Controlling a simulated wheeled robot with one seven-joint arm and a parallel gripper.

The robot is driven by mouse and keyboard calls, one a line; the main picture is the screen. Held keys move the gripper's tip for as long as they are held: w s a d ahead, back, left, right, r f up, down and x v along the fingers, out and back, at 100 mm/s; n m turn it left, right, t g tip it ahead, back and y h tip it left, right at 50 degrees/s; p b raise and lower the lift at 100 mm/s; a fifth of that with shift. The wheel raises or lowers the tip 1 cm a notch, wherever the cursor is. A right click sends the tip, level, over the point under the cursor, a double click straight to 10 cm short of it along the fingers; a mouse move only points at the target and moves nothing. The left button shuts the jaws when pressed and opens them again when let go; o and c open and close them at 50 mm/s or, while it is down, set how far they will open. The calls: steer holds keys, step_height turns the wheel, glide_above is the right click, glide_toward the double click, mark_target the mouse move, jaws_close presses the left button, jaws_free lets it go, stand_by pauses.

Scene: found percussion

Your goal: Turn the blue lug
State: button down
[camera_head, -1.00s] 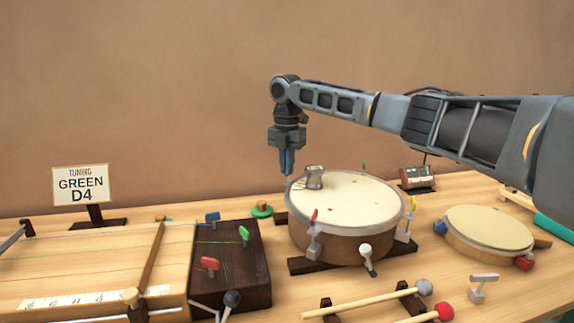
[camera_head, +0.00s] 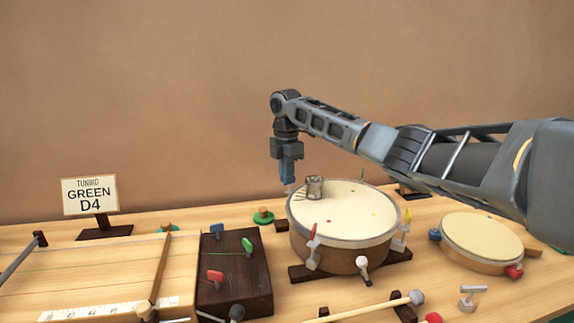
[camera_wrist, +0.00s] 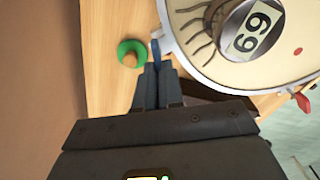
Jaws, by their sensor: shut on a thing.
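The blue lug (camera_wrist: 155,49) shows at the tips of my gripper in the wrist view, at the rim of the large drum (camera_wrist: 174,42). My gripper (camera_wrist: 157,66) is shut on it, pointing down at the drum's back left edge. In the head view my gripper (camera_head: 289,187) covers most of the lug, so its angle is hard to tell. The large drum (camera_head: 350,212) also carries a red lug (camera_head: 313,235), a white lug (camera_head: 362,264), a yellow lug (camera_head: 407,218) and a green lug (camera_head: 362,172).
A green round piece (camera_head: 263,217) lies left of the drum. A sign (camera_head: 90,195) reads "TUNING GREEN D4". A smaller drum (camera_head: 486,236) is at right.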

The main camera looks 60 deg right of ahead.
steer(key=m+p, duration=0.1)
steer(key=m, duration=0.1)
steer(key=m+p, duration=0.1)
steer(key=p, duration=0.1)
steer(key=shift+w+r+m, duration=0.15)
steer(key=shift+r+m, duration=0.05)
steer(key=shift+m, duration=0.2)
steer(key=shift+s+d+f+m+p, duration=0.25)
steer(key=shift+m+p, duration=1.2)
steer(key=shift+m, duration=3.55)
steer(key=shift+s+d+r+m+p, duration=0.15)
steer(key=shift+d+m+p, duration=0.8)
steer(key=shift+m, duration=4.05)
steer(key=shift+s+a+f+m+p, duration=0.1)
steer(key=shift+m+p, duration=1.8)
steer(key=shift+m, duration=3.1)
steer(key=c, duration=1.3)
jaws_free()
steer(key=shift+o, duration=0.2)
